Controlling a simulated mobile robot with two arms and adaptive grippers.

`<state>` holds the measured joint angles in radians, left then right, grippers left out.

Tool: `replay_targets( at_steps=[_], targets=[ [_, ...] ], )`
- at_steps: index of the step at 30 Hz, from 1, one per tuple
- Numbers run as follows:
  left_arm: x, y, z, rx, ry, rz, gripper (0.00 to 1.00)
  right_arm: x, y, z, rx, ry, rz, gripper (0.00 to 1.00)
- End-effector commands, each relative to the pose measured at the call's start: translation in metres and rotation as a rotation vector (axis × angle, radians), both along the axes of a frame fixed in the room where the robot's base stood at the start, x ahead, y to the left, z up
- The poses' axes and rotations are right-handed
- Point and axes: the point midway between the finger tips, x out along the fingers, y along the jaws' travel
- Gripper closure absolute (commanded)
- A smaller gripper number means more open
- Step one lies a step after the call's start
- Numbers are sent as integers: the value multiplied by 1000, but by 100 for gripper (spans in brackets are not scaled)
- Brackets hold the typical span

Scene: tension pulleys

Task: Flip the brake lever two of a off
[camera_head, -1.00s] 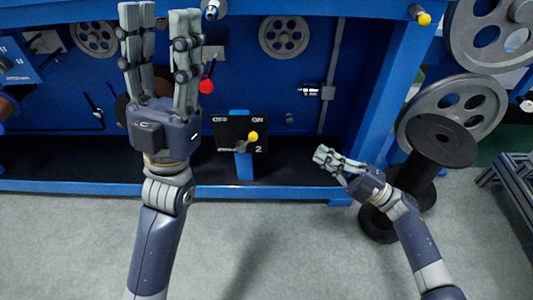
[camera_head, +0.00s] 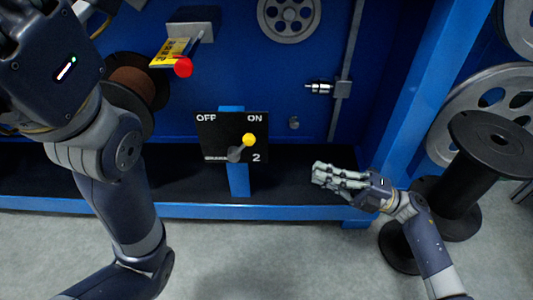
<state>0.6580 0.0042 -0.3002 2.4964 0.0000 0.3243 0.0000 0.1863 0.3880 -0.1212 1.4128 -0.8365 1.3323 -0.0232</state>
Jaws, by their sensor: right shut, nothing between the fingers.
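The brake lever two (camera_head: 247,143) has a yellow knob and stands on a black panel (camera_head: 215,135) marked OFF at left, ON at right and 2 below. The lever leans right, toward ON. My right gripper (camera_head: 318,174) is to the right of the panel and a little lower, apart from it. Its fingers are shut, empty and point left. My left gripper (camera_head: 52,62) is at the top left, with its fingers mostly cut off by the frame edge, so their opening is hidden. It is well apart from the lever.
A red knob (camera_head: 183,67) with a yellow tag sticks out at the upper left, near a brown spool (camera_head: 135,88). A blue post (camera_head: 415,100) and a black spool (camera_head: 460,170) stand right of my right gripper. A blue rail (camera_head: 200,211) runs along the front.

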Motion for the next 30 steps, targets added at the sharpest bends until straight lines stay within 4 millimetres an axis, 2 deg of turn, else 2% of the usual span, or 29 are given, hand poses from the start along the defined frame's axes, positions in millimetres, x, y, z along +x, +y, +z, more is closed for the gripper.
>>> replay_targets(
  at_steps=[8, 13, 17, 24, 30],
  targets=[
    [0, 0, 0, 0, 1, 0, 60, 0, 0, 0, 1, 1, -1, 100],
    [-4, 0, -2, 1, -10, 0, 60, 2, 11, 3, 1, -2, 0, 100],
    [-11, -1, -7, 1, -30, 2, 60, 6, 32, 8, 4, -4, 2, 100],
    [-10, -1, -32, 1, -25, 1, 60, 16, 81, 24, 4, -5, 2, 100],
    [-10, -1, -50, 2, -26, 1, 60, 23, 113, 35, 4, -3, 1, 100]
  ],
)
